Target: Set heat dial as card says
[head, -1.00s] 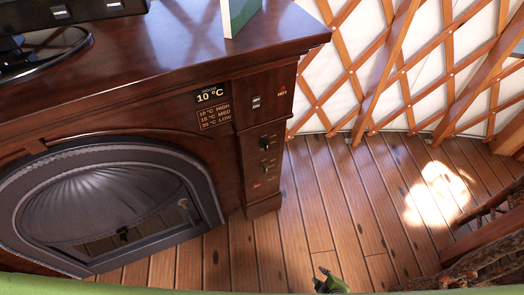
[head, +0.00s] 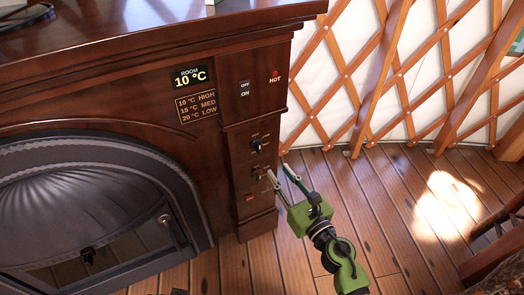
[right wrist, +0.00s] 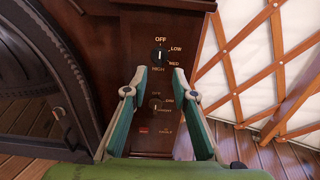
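The heat dial is a black knob (head: 257,145) on the dark wood stove's right column. In the right wrist view, this dial (right wrist: 159,56) has OFF, LOW, MED and HIGH around it; its white mark seems to point up toward OFF. The card (head: 197,105) reads 10 °C HIGH, 15 °C MED, 20 °C LOW. The room display (head: 190,77) reads 10 °C. My right gripper (head: 277,169) is open and empty before the column, at about the height of the lower knob. In the right wrist view its fingertips (right wrist: 160,79) are spread, below the heat dial. My left gripper is out of view.
A lower knob (right wrist: 155,104) and a red light (right wrist: 143,129) sit below the heat dial. An OFF/ON switch (head: 244,89) and a HOT lamp (head: 275,74) are above it. The arched stove door (head: 80,205) is left.

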